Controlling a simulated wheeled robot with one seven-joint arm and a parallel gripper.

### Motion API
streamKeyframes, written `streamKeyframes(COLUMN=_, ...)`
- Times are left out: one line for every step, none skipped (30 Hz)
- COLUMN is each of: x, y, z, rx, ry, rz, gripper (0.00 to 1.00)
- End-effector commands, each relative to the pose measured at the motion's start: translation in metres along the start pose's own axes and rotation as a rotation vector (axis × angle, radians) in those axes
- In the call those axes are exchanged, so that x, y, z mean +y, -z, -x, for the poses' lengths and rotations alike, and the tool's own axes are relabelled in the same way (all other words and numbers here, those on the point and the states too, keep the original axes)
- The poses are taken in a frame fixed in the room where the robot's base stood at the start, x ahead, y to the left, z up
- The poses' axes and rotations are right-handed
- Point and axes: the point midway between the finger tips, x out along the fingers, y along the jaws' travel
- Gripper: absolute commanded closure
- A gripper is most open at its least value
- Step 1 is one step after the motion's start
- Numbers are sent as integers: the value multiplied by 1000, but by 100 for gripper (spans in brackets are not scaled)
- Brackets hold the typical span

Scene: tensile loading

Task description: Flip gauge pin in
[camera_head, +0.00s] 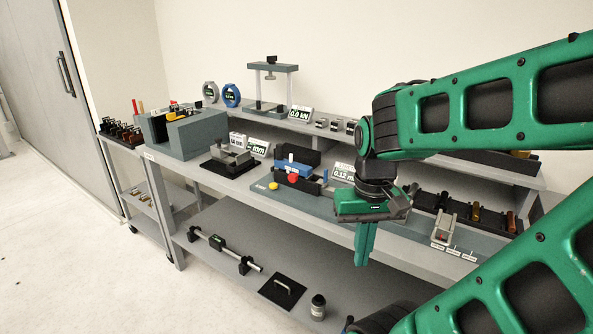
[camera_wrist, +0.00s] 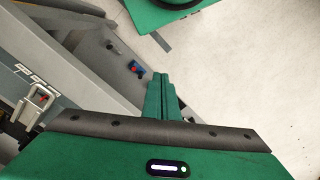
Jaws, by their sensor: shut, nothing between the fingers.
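My gripper (camera_head: 364,258) is shut and empty, with its green fingers pointing down in front of the bench's front edge. In the wrist view the closed fingers (camera_wrist: 160,78) point out over the lower shelf and floor. A blue fixture (camera_head: 292,168) with a red knob (camera_head: 293,178) sits on the bench left of my gripper, apart from it. A thin blue upright pin (camera_head: 326,175) stands at its right end. I cannot tell which part is the gauge pin. A grey clamp-like device (camera_head: 443,229) with a red spot is right of my gripper; it also shows in the wrist view (camera_wrist: 40,97).
The bench (camera_head: 225,183) also carries a grey block (camera_head: 197,135), a small vise (camera_head: 231,155), a raised back shelf with a press frame (camera_head: 272,82), and a dark rack (camera_head: 465,208) at right. The lower shelf holds a bar (camera_head: 222,246) and a black plate (camera_head: 283,291). Floor in front is clear.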

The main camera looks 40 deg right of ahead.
Motion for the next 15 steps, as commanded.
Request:
streamKeyframes(x=0, y=0, z=0, rx=0, ry=0, rz=0, gripper=100)
streamKeyframes(x=0, y=0, z=0, rx=0, ry=0, rz=0, gripper=100)
streamKeyframes(x=0, y=0, z=0, rx=0, ry=0, rz=0, gripper=100)
streamKeyframes(x=0, y=0, z=0, rx=0, ry=0, rz=1, gripper=100)
streamKeyframes(x=0, y=0, z=0, rx=0, ry=0, rz=1, gripper=100)
streamKeyframes(x=0, y=0, z=0, rx=0, ry=0, rz=0, gripper=100)
streamKeyframes(x=0, y=0, z=0, rx=0, ry=0, rz=0, gripper=100)
streamKeyframes(x=0, y=0, z=0, rx=0, ry=0, rz=0, gripper=100)
streamKeyframes(x=0, y=0, z=0, rx=0, ry=0, rz=0, gripper=100)
streamKeyframes(x=0, y=0, z=0, rx=0, ry=0, rz=0, gripper=100)
streamKeyframes(x=0, y=0, z=0, rx=2, ry=-1, rz=2, gripper=100)
streamKeyframes(x=4, y=-4, z=4, rx=16, ry=0, rz=11, gripper=100)
streamKeyframes(x=4, y=-2, z=7, rx=32, ry=-3, rz=23, gripper=100)
streamKeyframes(x=2, y=6, z=10, rx=51, ry=-12, rz=42, gripper=100)
streamKeyframes(x=0, y=20, z=14, rx=84, ry=-29, rz=76, gripper=100)
